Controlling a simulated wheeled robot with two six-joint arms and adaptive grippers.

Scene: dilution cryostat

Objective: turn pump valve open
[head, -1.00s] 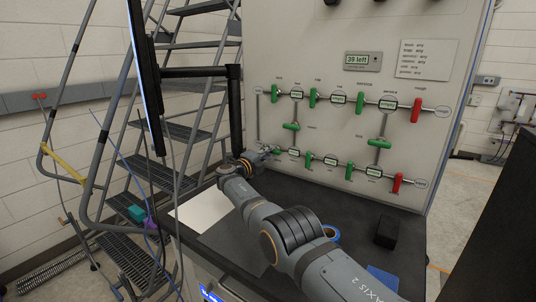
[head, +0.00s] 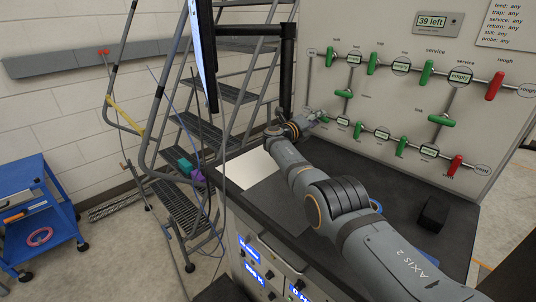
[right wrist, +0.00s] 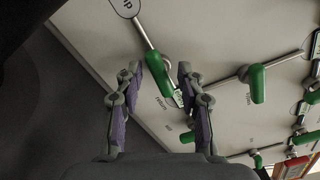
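A pale panel (head: 400,103) carries rows of green and red valve handles. My right gripper (head: 322,116) is at the panel's lower left, by the left end of the lower valve row. In the right wrist view its two purple-padded fingers (right wrist: 161,70) are apart, one on each side of a green handle (right wrist: 158,74). Contact with the handle cannot be told. A pipe runs from this handle to an oval label at the top, whose word is cut off. Which handle is the pump valve cannot be read. My left gripper is not in view.
Another green handle (right wrist: 257,84) is to the right in the wrist view. A black bench (head: 390,183) below the panel bears a white sheet (head: 250,169) and a black block (head: 433,214). A stair ladder (head: 215,125) and blue cart (head: 38,215) stand to the left.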

